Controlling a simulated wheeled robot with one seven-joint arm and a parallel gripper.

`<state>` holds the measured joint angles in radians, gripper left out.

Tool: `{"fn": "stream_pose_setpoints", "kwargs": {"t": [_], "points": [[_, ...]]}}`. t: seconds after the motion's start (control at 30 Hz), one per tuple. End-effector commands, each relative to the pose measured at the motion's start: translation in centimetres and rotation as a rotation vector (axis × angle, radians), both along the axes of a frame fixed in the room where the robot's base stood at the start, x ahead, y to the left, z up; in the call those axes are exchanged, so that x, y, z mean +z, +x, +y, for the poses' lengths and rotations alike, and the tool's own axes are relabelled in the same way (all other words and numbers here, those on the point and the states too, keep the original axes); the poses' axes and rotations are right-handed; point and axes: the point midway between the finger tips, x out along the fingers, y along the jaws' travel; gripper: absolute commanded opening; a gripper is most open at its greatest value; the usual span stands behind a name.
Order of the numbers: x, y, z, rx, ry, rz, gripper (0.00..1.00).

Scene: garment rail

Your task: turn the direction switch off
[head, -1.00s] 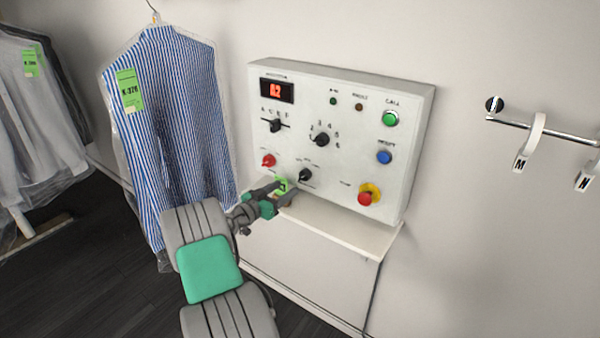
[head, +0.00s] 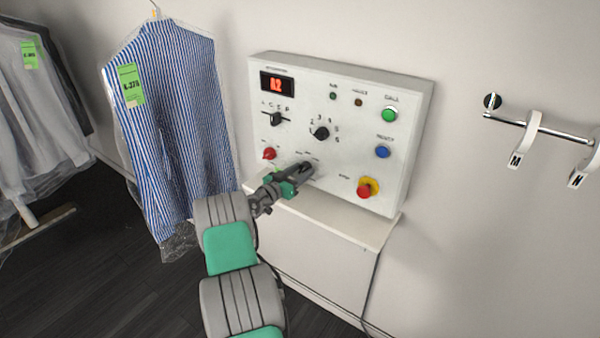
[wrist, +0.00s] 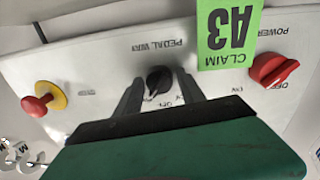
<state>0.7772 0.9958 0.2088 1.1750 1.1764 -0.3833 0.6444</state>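The switch at my gripper is a small black rotary knob (wrist: 159,78) on the white control panel (head: 350,88). In the wrist view its white pointer mark aims down and slightly left; an upside-down OFF label sits just below it. I cannot read a direction label. My gripper (head: 308,168) is at the panel's lower middle and hides most of this knob in the head view. In the wrist view the fingers of my gripper (wrist: 159,80) stand apart, one on each side of the knob, with narrow gaps visible.
A red power knob (wrist: 273,70) and a green CLAIM A3 tag (wrist: 229,35) are beside the black knob. A red-and-yellow mushroom button (head: 367,188) is to the right. A white ledge (head: 345,225) runs below. A striped shirt (head: 180,120) hangs at left.

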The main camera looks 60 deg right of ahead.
Motion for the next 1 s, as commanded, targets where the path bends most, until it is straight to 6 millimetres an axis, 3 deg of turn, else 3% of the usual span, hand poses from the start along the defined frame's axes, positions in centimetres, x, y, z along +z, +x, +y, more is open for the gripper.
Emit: {"fn": "stream_pose_setpoints", "kwargs": {"t": [0.53, 1.0], "points": [[0.01, 0.02, 0.02, 0.000, 0.000, 0.000, 0.01], [-0.37, -0.03, -0.03, 0.000, 0.012, 0.081, 0.00]]}}
